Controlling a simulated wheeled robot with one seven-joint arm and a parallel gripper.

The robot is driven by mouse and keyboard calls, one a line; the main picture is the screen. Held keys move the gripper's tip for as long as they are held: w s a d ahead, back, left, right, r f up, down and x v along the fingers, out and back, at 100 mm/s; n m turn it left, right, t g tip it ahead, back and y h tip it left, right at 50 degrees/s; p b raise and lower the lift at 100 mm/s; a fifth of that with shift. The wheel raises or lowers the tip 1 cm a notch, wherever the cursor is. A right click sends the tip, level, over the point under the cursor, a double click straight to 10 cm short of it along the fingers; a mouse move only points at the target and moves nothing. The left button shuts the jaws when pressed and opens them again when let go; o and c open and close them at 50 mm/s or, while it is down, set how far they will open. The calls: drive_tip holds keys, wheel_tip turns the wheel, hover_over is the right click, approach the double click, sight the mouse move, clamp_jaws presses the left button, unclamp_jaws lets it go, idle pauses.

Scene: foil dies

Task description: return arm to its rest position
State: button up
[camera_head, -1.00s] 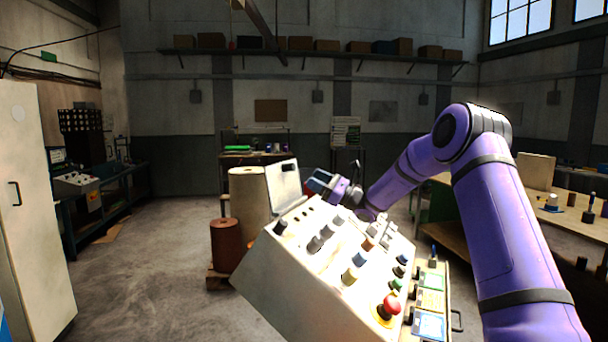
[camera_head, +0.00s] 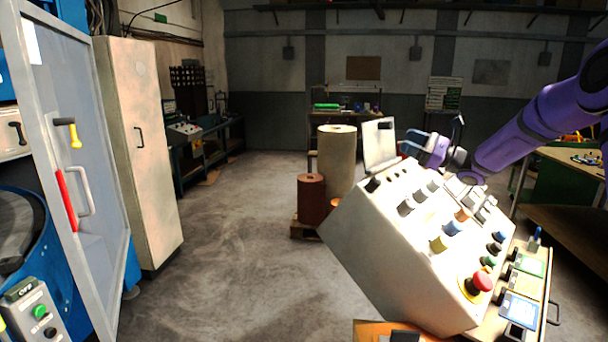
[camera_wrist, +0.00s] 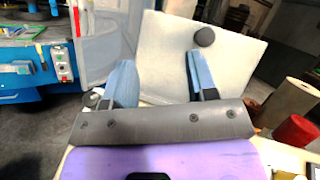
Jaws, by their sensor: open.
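My purple arm (camera_head: 540,120) reaches in from the right in the head view. My gripper (camera_head: 425,142) is at the far side of the sloped white control console (camera_head: 365,235), just right of its upright white panel (camera_head: 380,145). In the wrist view the two blue fingers of my gripper (camera_wrist: 161,75) stand wide apart. A pale panel with a dark round knob (camera_wrist: 204,37) shows behind and between them. Nothing is seen held. I cannot tell whether a finger touches the panel.
The console face carries several knobs and a red mushroom button (camera_head: 482,282). A blue machine with a framed door (camera_head: 95,190) and a tall beige cabinet (camera_head: 145,150) stand left. A brown drum (camera_head: 312,198) and a beige drum (camera_head: 337,160) stand behind. Floor (camera_head: 235,250) between is clear.

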drive_tip(key=s+a+r+n+g+h, duration=0.1)
drive_tip(key=s+a+n+g+h, duration=0.5)
drive_tip(key=s, duration=0.6)
drive_tip(key=s+a+r+n+g+h, duration=0.2)
drive_tip(key=s+a+n+g, duration=0.15)
drive_tip(key=s+a, duration=0.55)
drive_tip(key=s+d+f+n+t+h, duration=0.1)
drive_tip(key=s+d+n+h, duration=0.2)
drive_tip(key=s, duration=0.6)
drive_tip(key=s+d+f+n+t+h, duration=0.1)
drive_tip(key=s+d+n+h, duration=0.2)
drive_tip(key=s, duration=0.7)
drive_tip(key=s+d+f+n+t+h, duration=0.1)
drive_tip(key=s+d+n+h, duration=0.3)
drive_tip(key=s, duration=0.5)
drive_tip(key=shift+s+d+f+t+h, duration=0.2)
drive_tip(key=shift+d+t+h, duration=0.1)
drive_tip(key=shift+d+t, duration=0.25)
drive_tip(key=shift+o, duration=0.4)
drive_tip(key=shift+r, duration=0.1)
